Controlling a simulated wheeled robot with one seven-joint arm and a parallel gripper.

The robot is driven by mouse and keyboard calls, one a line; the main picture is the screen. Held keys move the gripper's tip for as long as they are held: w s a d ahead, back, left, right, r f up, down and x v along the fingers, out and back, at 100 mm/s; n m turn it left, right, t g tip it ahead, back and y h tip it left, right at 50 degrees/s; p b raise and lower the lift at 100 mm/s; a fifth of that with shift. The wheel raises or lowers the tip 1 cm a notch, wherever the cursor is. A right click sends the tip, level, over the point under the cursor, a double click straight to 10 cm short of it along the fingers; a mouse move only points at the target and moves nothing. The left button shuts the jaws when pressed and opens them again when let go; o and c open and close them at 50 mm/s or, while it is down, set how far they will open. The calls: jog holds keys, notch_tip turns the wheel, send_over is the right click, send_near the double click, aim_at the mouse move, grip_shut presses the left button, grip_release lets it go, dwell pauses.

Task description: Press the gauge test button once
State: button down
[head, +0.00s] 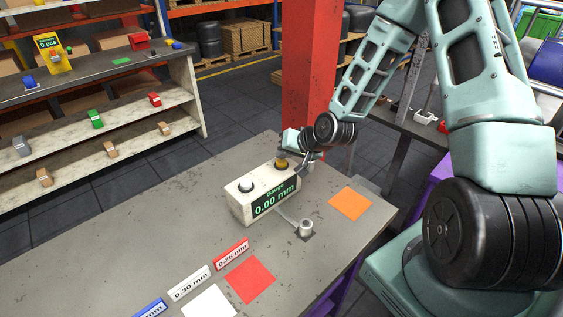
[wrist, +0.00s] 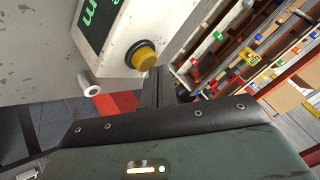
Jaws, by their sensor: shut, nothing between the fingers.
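The gauge (head: 264,196) is a pale box on the grey table with a green display reading 0.00 mm. In the wrist view the yellow button (wrist: 146,56) sticks out of the gauge face (wrist: 120,25), just beyond the fingertips. My gripper (wrist: 157,75) is shut and empty, with its tips close to the button; I cannot tell whether they touch it. In the head view my gripper (head: 308,158) is beside the gauge's right end, partly hidden by my wrist.
Orange (head: 350,203), red (head: 250,279) and white mats lie on the table, with labels alongside. A red pillar (head: 308,70) rises behind the table. Shelves (head: 100,120) stand at left.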

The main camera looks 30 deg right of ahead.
aim_at(284, 162)
jog(key=shift+f+b, duration=0.4)
jog(key=shift+f, duration=0.1)
dwell(0.7)
jog(key=shift+r, duration=0.1)
jog(key=shift+r+p, duration=0.75)
jog(key=shift+r, duration=0.1)
jog(key=shift+r, duration=0.1)
notch_tip(284, 162, up, 5)
jog(key=p, duration=0.4)
dwell(0.8)
